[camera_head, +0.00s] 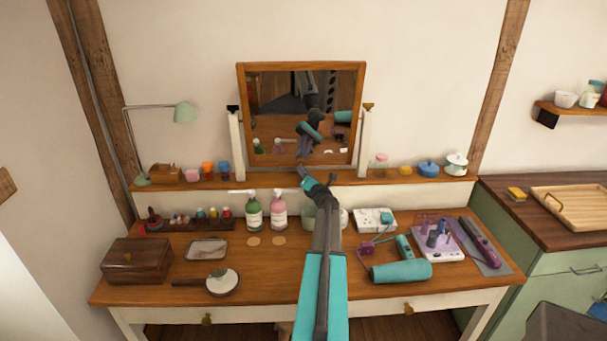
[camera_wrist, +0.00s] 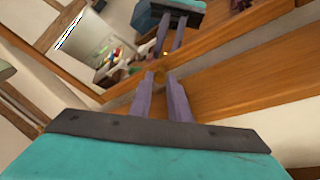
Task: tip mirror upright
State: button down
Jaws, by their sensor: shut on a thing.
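The mirror (camera_head: 301,66) has a wooden frame and stands between two white posts (camera_head: 237,145) (camera_head: 365,145) on the raised back shelf of the dressing table. Its sides run nearly in line with the posts; any small tilt is hard to judge. My gripper (camera_head: 304,176) is at the middle of the mirror's lower edge. In the wrist view, the two purple fingers of my gripper (camera_wrist: 160,80) reach the lower frame of the mirror (camera_wrist: 205,50), at a small brass-coloured spot. The fingertips' exact contact is small and partly unclear.
Green and pink pump bottles (camera_head: 254,212) (camera_head: 279,210) stand left of my arm. A white socket box (camera_head: 373,220), teal roll (camera_head: 401,271) and tool holder (camera_head: 437,243) lie right. A wooden box (camera_head: 136,261) and hand mirror (camera_head: 221,282) are at left. Small jars line the shelf (camera_head: 330,180).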

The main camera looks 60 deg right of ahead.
jog(key=shift+s+a+b, duration=0.7)
jog(key=shift+a, duration=0.2)
jog(key=shift+s+a+r+b, duration=0.25)
jog(key=shift+s+a+r, duration=0.05)
jog(key=shift+a, duration=0.15)
jog(key=shift+s+a+r+b, duration=0.2)
jog(key=shift+s+a+r, duration=0.1)
jog(key=shift+a, duration=0.1)
jog(key=c, duration=1.7)
grip_release()
jog(key=shift+s+a+r, duration=0.1)
jog(key=shift+r, duration=0.05)
jog(key=shift+o, duration=0.2)
jog(key=shift+f, duration=0.25)
jog(key=shift+s+a, duration=0.1)
